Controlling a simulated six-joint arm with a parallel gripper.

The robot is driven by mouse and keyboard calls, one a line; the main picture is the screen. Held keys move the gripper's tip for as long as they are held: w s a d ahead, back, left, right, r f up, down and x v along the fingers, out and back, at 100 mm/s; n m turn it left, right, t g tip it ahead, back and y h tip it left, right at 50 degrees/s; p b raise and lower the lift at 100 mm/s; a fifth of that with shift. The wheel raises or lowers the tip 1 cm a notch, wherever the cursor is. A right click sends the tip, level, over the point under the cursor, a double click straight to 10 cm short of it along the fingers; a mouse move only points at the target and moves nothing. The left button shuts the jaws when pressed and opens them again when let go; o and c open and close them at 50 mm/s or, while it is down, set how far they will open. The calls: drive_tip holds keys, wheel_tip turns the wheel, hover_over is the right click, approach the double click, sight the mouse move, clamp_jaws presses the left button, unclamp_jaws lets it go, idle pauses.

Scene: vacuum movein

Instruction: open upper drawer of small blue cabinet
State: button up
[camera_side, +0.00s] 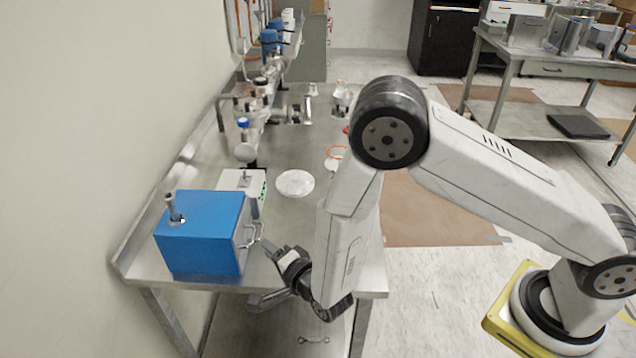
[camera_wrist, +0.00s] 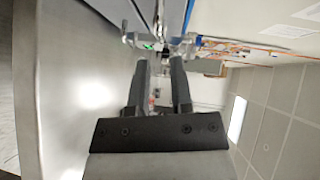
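The small blue cabinet (camera_side: 205,235) stands on the near left end of the metal table. Its front faces right, and metal handles (camera_side: 251,236) stick out from it, one above the other. My gripper (camera_side: 268,247) is just right of the handles, at the height of the cabinet front, and looks slightly apart from them. In the wrist view the two dark fingers of my gripper (camera_wrist: 160,62) are parallel with a gap between them. Metal handle parts (camera_wrist: 128,38) show just beyond the fingertips. I see nothing clearly held. Whether a drawer is slightly open is too small to tell.
A white box with green lights (camera_side: 243,184) stands behind the cabinet. A white round dish (camera_side: 295,183) lies on the metal table (camera_side: 290,222). Glassware and tubing line the wall side farther back. The tabletop right of the cabinet is mostly clear.

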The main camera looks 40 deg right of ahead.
sight(253, 235)
drive_tip(key=shift+w+d+f, duration=0.1)
drive_tip(key=shift+w+f, duration=0.1)
drive_tip(key=shift+w, duration=0.95)
drive_tip(key=shift+w+a+f, duration=0.1)
drive_tip(key=shift+w+f, duration=0.05)
drive_tip(key=shift+w, duration=1)
drive_tip(key=shift+w+d+f, duration=0.1)
drive_tip(key=shift+w+f, duration=0.1)
drive_tip(key=shift+w, duration=0.95)
drive_tip(key=shift+c, duration=0.2)
clamp_jaws()
